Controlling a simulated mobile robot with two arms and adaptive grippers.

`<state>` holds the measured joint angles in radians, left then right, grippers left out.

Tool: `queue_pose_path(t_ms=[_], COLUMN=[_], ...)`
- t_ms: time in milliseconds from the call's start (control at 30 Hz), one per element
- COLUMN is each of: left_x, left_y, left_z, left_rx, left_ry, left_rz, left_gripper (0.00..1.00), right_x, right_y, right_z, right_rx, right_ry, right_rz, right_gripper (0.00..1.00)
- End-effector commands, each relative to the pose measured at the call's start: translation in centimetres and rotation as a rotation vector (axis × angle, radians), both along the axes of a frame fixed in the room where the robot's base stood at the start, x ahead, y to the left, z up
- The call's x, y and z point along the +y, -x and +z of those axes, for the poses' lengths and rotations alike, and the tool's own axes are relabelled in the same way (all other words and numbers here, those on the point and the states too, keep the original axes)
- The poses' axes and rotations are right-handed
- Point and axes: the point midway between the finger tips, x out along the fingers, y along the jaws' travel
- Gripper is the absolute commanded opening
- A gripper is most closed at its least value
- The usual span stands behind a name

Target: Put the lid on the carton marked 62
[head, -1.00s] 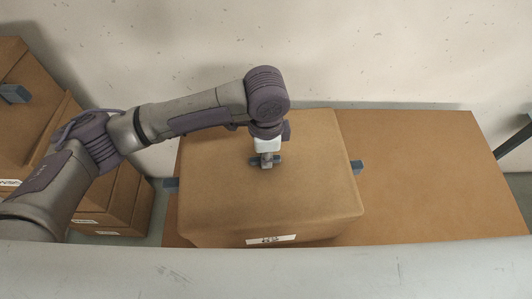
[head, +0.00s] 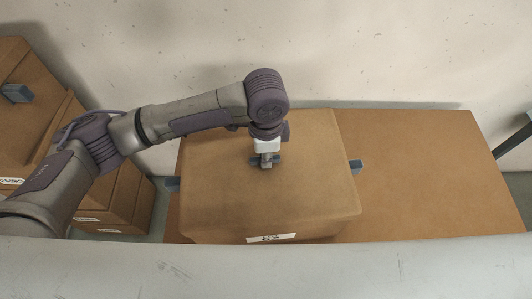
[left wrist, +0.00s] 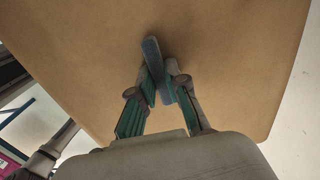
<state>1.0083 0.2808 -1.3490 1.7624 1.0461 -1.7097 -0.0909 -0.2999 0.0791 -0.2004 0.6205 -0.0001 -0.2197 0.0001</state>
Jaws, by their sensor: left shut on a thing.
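The brown lid (head: 215,205) lies level over the top of a carton, lined up closely with it in the head view. A white label (head: 270,238) shows on the carton's front, just below the lid's front edge; its number is too small to read surely. My left gripper (head: 265,161) is above the lid's middle, shut on its blue-grey handle (head: 279,160). In the left wrist view the fingers (left wrist: 160,88) pinch the handle (left wrist: 152,55) over the lid's plain surface (left wrist: 225,60). Whether the lid rests fully on the rim cannot be told. My right gripper is out of view.
The carton stands on the left part of a brown table (head: 425,170); the table's right part is clear. Blue-grey blocks (head: 172,184) (head: 355,166) flank the carton. Stacked labelled cartons (head: 45,120) stand at the left. A pale wall is behind, and a grey bar (head: 270,268) crosses the front.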

Motion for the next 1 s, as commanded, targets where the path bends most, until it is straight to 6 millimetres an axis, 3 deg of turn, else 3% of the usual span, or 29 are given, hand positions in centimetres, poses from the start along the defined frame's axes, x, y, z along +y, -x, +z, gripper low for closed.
queue_pose_path(t_ms=[1000], left_x=[-0.02], left_y=[0.01], left_z=[-0.38], left_rx=[0.000], left_ry=[0.000], left_rz=[0.000], left_gripper=[0.00], right_x=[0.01], right_y=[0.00], right_z=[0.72], right_rx=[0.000], right_ry=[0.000], right_rz=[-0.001], right_gripper=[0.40])
